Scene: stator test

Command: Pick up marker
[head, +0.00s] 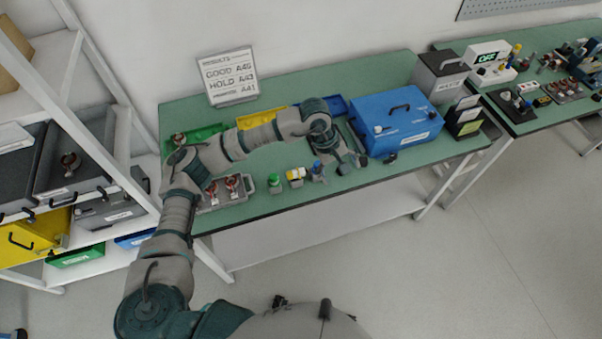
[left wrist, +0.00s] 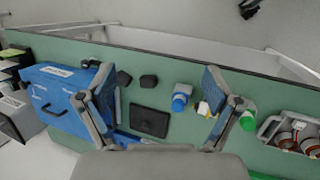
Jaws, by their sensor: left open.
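Three small capped items stand near the front edge of the green table (head: 375,173): a green-capped one (head: 274,183), a yellow-and-white one (head: 296,177) and a blue-capped one (head: 318,172). I cannot tell for sure which is the marker. The left wrist view shows the blue-capped item (left wrist: 181,97) between my fingers, the yellow-and-white item (left wrist: 203,107) partly behind the right finger, and the green-capped item (left wrist: 248,120) outside it. My left gripper (head: 351,165) is open and empty above the table, just right of the blue-capped item. My right gripper is not in view.
A blue case (head: 395,120) stands right of my left gripper. A grey tray with red-and-copper parts (head: 226,190) lies left of the capped items. Green (head: 196,138), yellow (head: 262,117) and blue bins stand behind my arm. Small dark pieces (left wrist: 148,80) lie between my fingers' lines.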

